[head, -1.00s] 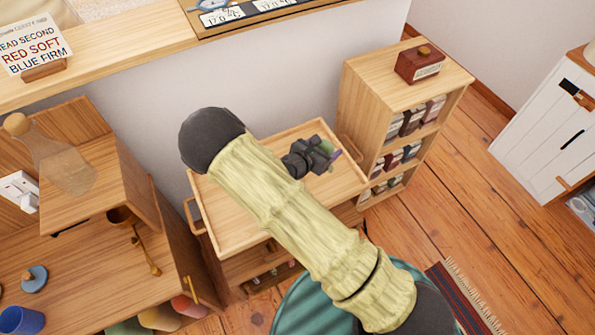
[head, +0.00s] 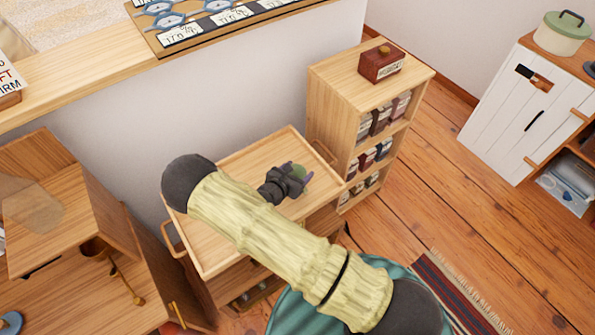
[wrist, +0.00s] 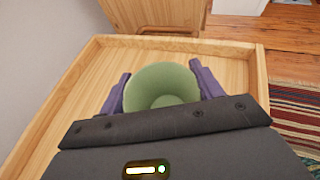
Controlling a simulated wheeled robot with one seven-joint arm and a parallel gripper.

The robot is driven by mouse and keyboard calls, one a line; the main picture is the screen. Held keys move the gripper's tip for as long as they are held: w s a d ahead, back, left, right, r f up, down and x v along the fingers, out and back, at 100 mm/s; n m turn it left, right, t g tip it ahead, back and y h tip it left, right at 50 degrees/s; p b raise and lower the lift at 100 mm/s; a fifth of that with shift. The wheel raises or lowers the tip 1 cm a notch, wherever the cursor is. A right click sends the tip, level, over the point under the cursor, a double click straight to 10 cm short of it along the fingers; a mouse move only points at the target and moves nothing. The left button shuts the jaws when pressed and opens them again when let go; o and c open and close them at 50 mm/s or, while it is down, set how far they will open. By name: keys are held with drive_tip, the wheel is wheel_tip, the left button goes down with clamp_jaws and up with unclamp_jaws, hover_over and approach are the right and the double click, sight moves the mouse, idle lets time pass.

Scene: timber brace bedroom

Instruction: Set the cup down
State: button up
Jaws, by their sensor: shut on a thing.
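The green cup (wrist: 163,84) is between the two purple fingers of my gripper (wrist: 160,90) in the wrist view, with its open mouth facing the camera and its inside empty. In the head view the cup (head: 299,171) shows only in small part beside my gripper (head: 295,180). My gripper is shut on the cup, over the wooden tray top (head: 225,250) of a small cart. The tray has a raised rim, seen in the wrist view (wrist: 262,85). The cup's base is hidden, so I cannot tell whether it touches the tray.
A shelf unit (head: 328,85) with a dark red box (head: 381,64) on top stands just beyond the tray's right end. A wooden desk (head: 90,290) is at the left. A wall (head: 230,95) runs behind the tray. Bare tray surface lies around the cup.

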drive_tip(key=o, duration=1.1)
drive_tip(key=shift+f, duration=0.1)
drive_tip(key=shift+s+r, duration=0.1)
drive_tip(key=shift+r, duration=0.1)
drive_tip(key=v, duration=1.1)
drive_tip(key=shift+s+a, duration=0.25)
drive_tip(key=shift+s, duration=0.05)
drive_tip(key=shift+r, duration=0.1)
